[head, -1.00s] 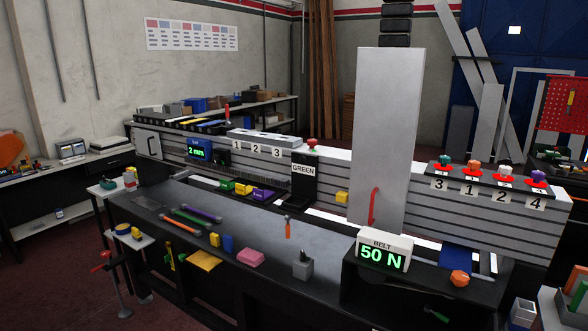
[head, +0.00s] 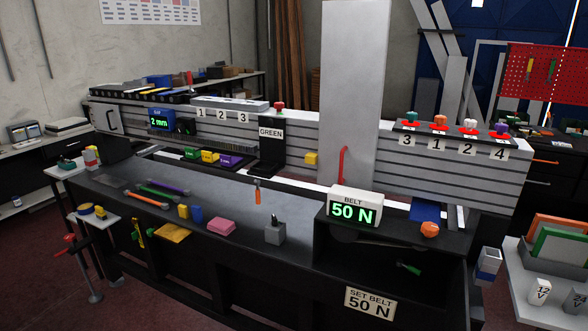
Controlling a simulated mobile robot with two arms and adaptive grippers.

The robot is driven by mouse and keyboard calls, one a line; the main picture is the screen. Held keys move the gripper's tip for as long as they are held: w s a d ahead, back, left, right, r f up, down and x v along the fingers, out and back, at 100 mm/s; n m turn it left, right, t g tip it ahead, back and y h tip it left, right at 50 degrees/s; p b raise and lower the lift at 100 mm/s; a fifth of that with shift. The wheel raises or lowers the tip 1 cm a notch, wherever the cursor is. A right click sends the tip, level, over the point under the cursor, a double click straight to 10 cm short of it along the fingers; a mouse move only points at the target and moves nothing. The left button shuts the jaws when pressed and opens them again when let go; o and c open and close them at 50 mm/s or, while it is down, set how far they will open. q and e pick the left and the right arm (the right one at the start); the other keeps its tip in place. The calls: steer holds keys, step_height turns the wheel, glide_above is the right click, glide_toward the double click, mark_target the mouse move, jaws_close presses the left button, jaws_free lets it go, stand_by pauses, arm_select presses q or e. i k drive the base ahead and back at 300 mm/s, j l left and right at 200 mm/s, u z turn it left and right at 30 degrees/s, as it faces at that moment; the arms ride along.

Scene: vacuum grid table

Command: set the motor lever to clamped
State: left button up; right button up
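A red curved lever (head: 343,168) stands upright in front of the foot of the tall grey panel (head: 352,80), just above the belt display (head: 354,206). It looks like the motor lever, but no label on it shows, and I cannot tell which setting it is in. The display reads BELT 50 N. A sign (head: 370,303) on the front of the table reads SET BELT 50 N. Neither of my grippers is in view.
The grey table top (head: 225,200) holds a pink block (head: 221,227), a grey holder (head: 274,234) and several coloured bars. Numbered knobs line the back rail at the right, with an orange knob (head: 430,229) below. A white side table (head: 530,285) stands at the right.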

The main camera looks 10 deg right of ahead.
mark_target(399, 262)
steer(key=i+z, duration=0.1)
steer(key=z, duration=0.25)
steer(key=i+z, duration=0.1)
steer(key=z, duration=0.25)
steer(key=i+z, duration=0.1)
steer(key=z, duration=0.25)
steer(key=i+j, duration=0.15)
steer(key=j, duration=0.15)
